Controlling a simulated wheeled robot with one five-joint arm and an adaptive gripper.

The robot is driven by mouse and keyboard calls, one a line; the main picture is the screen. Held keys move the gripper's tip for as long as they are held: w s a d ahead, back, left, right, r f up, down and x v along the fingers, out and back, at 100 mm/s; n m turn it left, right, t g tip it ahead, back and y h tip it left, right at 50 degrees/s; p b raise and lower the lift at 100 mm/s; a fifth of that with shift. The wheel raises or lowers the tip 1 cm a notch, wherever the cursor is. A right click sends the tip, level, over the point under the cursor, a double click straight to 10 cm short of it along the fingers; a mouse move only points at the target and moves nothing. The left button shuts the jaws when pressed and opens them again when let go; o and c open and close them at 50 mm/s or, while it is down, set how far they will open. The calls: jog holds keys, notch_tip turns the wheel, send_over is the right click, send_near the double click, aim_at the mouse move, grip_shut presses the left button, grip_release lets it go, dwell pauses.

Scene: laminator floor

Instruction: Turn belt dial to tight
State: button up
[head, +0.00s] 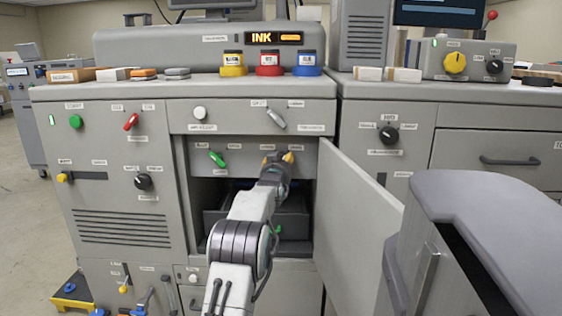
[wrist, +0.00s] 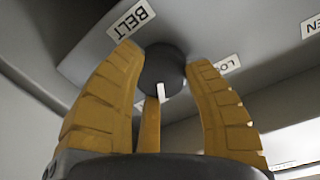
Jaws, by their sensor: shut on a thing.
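The belt dial (wrist: 164,68) is a dark round knob with a white pointer mark, under the panel inside the open bay. In the wrist view a "BELT" label (wrist: 131,19) is at its upper left, and a label starting "LO" (wrist: 229,64) is at its right, partly behind a finger. The pointer faces the bottom of that picture. My gripper (head: 277,159) reaches into the bay's top right in the head view and hides the dial there. In the wrist view its yellow fingers (wrist: 163,82) are shut around the dial, one on each side, a third below.
The bay door (head: 352,205) stands open to the right of my arm. A green lever (head: 217,159) is left of my gripper on the same panel. A drawer-like tray (head: 225,217) is below. Ink pots (head: 269,64) stand on top of the machine.

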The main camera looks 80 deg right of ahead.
jog(key=shift+r+m, duration=0.2)
jog(key=shift+m, duration=0.8)
jog(key=o, duration=1.2)
jog(key=shift+f, duration=0.15)
jog(key=shift+w+a+r, duration=0.1)
jog(key=shift+a+r, duration=0.1)
jog(key=shift+a, duration=2.8)
jog(key=shift+a+r, duration=0.15)
jog(key=shift+a, duration=2.8)
